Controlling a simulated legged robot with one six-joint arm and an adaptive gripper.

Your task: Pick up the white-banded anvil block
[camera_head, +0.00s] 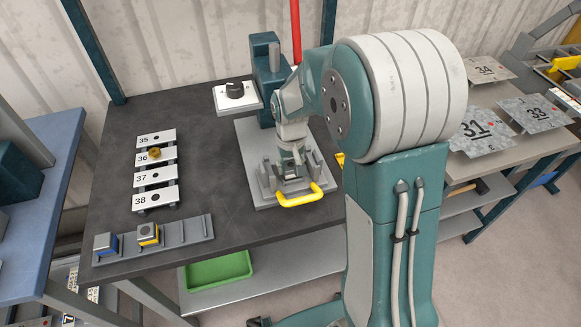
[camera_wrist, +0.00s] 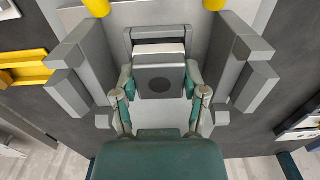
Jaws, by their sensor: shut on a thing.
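The white-banded anvil block (camera_wrist: 160,82) is grey with a dark round spot on its face and a pale band along its upper edge in the wrist view. My gripper (camera_wrist: 161,98) is shut on it, with one finger against each side. The block sits between the angled grey jaws of the bender fixture (camera_wrist: 245,65). In the head view my gripper (camera_head: 291,170) points down into this fixture, and my arm hides the block there. I cannot tell whether the block is clear of the fixture's floor.
A yellow handle (camera_head: 301,197) curves out of the fixture's front. A teal post (camera_head: 267,85) and a black knob (camera_head: 236,89) stand behind. A rack (camera_head: 185,239) at front left holds a blue-banded block (camera_head: 105,243) and a yellow-banded block (camera_head: 148,234). Numbered plates (camera_head: 150,179) lie behind it.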

